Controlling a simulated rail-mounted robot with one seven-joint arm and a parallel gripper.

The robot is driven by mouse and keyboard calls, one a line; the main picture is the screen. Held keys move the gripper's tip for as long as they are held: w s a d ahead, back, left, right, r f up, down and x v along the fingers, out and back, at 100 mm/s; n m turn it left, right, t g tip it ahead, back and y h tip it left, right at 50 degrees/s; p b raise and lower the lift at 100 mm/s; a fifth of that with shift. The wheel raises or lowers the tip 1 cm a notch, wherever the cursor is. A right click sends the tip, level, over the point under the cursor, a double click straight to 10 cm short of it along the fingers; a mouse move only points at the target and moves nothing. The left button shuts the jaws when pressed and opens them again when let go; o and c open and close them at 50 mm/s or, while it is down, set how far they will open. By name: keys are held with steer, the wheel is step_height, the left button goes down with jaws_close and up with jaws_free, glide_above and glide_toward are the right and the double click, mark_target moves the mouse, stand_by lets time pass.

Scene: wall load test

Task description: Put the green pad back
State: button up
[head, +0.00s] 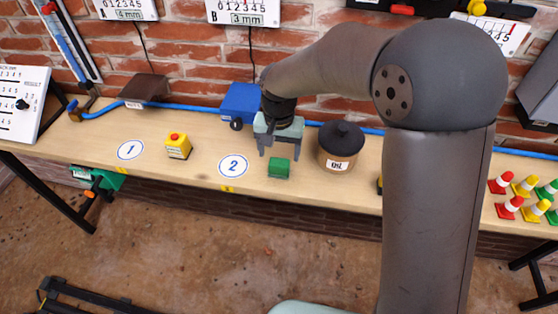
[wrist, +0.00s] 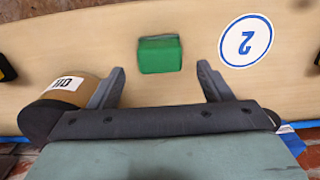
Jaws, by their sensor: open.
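The green pad (head: 279,168) is a small block lying on the wooden bench, right of the round marker 2 (head: 233,166). It also shows in the wrist view (wrist: 160,54), a little beyond my fingertips and between their lines. My gripper (head: 279,150) is over the bench just behind the pad. In the wrist view its two fingers (wrist: 160,78) are spread wide with nothing between them. The pad and the fingers look apart. Marker 2 also shows in the wrist view (wrist: 246,41), right of the pad.
A brown OIL pot (head: 340,148) stands close to the right of my gripper. A blue box (head: 241,102) is behind it on the left. A yellow block with a red button (head: 178,146) sits between markers 1 (head: 130,150) and 2. Small cones (head: 522,192) stand far right.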

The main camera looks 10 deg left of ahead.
mark_target(280, 163)
step_height(280, 163, up, 7)
stand_by(0.3)
steer(key=s+d+r, duration=0.1)
steer(key=s+d, duration=0.2)
steer(key=d, duration=0.6)
steer(key=s+d+r, duration=0.1)
steer(key=s+d, duration=0.3)
steer(key=d, duration=0.4)
steer(key=s+d+f, duration=0.3)
steer(key=s+d, duration=0.7)
steer(key=s, duration=0.2)
steer(key=shift+f+t, duration=0.3)
